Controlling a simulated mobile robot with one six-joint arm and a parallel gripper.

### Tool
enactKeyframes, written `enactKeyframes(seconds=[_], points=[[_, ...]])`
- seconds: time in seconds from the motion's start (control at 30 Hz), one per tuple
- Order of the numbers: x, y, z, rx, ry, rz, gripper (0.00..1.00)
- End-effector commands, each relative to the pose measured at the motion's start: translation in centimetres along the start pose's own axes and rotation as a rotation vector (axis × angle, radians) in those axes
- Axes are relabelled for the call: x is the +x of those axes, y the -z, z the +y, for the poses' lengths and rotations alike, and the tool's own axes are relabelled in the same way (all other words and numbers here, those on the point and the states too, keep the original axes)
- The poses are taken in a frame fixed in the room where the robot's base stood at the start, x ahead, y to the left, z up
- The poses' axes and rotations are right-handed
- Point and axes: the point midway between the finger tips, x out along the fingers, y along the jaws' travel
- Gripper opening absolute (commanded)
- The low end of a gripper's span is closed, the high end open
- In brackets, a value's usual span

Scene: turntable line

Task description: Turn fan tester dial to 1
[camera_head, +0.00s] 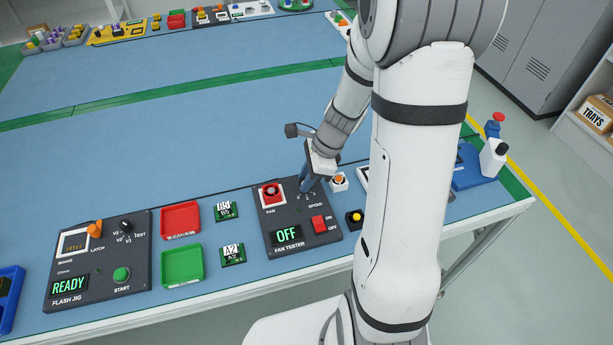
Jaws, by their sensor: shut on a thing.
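The fan tester (287,252) is a dark panel near the front edge of the blue table, in the middle of the head view. It carries a red fan (271,193) on a white square, a display (289,235) reading OFF, and a red ON/OFF switch (319,223). The speed dial sits at the panel's upper right, above the word SPEED. My gripper (305,187) points down there and is shut on the dial. The fingers hide the knob, so I cannot tell where it points.
The flash jig (140,255) stands at the left, its display reading READY. A red tray (181,220), a green tray (183,265) and two small green boards (226,210) lie between the panels. A yellow-black button box (354,219) sits just right.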

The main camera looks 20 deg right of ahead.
Motion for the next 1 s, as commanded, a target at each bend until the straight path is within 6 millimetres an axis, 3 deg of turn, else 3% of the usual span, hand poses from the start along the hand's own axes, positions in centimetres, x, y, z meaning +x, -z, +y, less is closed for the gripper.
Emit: enactKeyframes(seconds=[0.37, 1.0], points=[[-0.08, -0.09, -0.12, -0.128, -0.054, 0.001, 0.00], [-0.01, -0.29, -0.48, -0.672, -0.279, 0.004, 0.01]])
